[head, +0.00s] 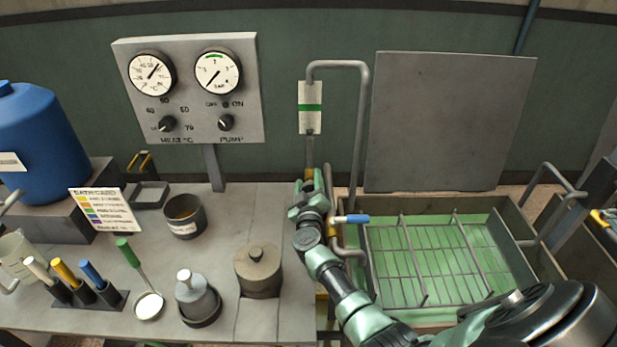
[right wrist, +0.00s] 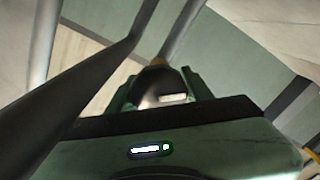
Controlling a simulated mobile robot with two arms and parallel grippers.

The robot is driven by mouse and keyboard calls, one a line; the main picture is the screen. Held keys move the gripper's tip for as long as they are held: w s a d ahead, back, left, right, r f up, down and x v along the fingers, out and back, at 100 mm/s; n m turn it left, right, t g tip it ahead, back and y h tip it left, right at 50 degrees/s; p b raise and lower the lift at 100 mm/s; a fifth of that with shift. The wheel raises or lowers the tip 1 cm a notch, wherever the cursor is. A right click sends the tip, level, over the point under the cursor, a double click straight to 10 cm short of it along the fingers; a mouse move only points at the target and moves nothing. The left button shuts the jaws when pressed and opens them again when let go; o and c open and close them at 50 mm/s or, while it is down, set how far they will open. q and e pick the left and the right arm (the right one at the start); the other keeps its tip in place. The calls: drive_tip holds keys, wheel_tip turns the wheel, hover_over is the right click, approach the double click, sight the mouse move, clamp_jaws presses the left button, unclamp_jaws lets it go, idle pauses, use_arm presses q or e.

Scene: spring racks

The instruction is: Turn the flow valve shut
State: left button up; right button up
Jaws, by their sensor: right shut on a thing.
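A grey pipe (head: 362,110) arches beside the tank, and its left leg carries a flow gauge (head: 310,105) with a green band. My right gripper (head: 309,186) is at that leg, below the gauge. It is shut on a dark part, which I take to be the flow valve's handle. In the right wrist view the dark part (right wrist: 158,92), with a pale patch, sits between the fingers (right wrist: 158,84). The gripper hides most of the valve, so I cannot tell its angle. A blue-tipped lever (head: 352,218) sticks out to the right, just beside the gripper. My left gripper is not in view.
A green-floored tank (head: 395,290) with a wire rack stands right of my right arm. A lidded pot (head: 258,270) is left of the arm. A grey board (head: 450,120) stands behind the tank.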

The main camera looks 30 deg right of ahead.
drive_tip(key=shift+m, duration=0.4)
drive_tip(key=o, duration=1.3)
drive_tip(key=p+v, duration=0.1)
drive_tip(key=v, duration=0.6)
drive_tip(key=shift+s+a, duration=0.3)
